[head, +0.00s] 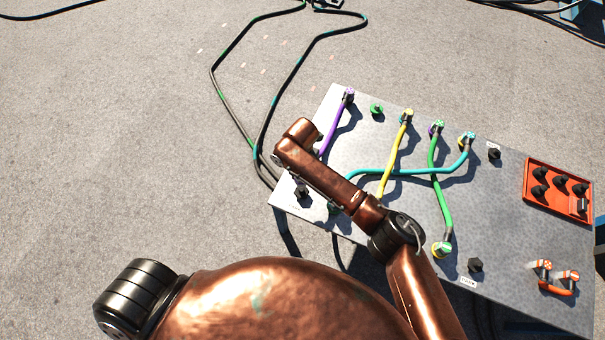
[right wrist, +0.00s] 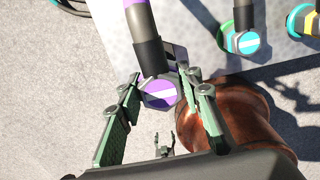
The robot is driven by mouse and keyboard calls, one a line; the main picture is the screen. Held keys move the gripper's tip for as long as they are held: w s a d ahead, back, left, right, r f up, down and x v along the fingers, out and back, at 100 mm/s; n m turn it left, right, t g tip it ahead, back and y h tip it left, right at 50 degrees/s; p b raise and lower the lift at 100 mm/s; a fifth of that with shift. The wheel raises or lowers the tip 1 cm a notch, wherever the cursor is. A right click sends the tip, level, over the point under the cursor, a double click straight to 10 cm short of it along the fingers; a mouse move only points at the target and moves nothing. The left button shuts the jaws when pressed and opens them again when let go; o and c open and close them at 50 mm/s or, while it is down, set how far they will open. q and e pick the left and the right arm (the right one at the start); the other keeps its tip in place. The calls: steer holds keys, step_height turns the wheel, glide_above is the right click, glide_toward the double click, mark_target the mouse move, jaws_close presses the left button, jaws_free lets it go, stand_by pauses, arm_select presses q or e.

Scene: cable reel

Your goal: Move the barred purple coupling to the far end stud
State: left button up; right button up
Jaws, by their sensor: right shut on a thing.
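The purple coupling with a white bar on its face (right wrist: 160,94) sits between the fingers of my right gripper (right wrist: 163,80) in the right wrist view, which is shut on it. A dark sleeve and purple cable (right wrist: 141,20) run up from it. In the head view the purple cable (head: 333,130) runs from a coupling (head: 348,94) at the panel's far left corner down behind my right arm, which hides my right gripper and the held coupling. Bare dark studs show at the near left (head: 302,191), far right (head: 494,153) and near right (head: 475,265). My left gripper is not identifiable.
An orange tray (head: 535,203) holds several dark parts. Loose dark cables (head: 262,115) lie on the floor.

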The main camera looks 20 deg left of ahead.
arm_select(q)
steer(key=shift+s+f+b, duration=0.4)
steer(key=shift+f+b, duration=0.25)
steer(key=shift+s+f+b, duration=0.4)
steer(key=shift+f+b, duration=0.2)
arm_select(e)
glide_above(302, 189)
steer(key=shift+f, duration=2.6)
arm_select(q)
steer(key=shift+s+f, duration=0.1)
steer(key=shift+f, duration=0.1)
arm_select(e)
steer(key=shift+f, duration=0.5)
arm_select(q)
steer(key=shift+s+b, duration=0.1)
steer(key=shift+b, duration=0.2)
arm_select(e)
steer(key=shift+f, duration=0.15)
arm_select(q)
steer(key=shift+s+f+b, duration=0.2)
steer(key=shift+f+b, duration=0.2)
arm_select(e)
steer(key=shift+f, duration=0.75)
arm_select(q)
steer(key=shift+s+f, duration=0.15)
steer(key=shift+f, duration=0.05)
arm_select(e)
steer(key=shift+f, duration=0.5)
steer(key=o, duration=1.3)
steer(key=shift+o, duration=0.2)
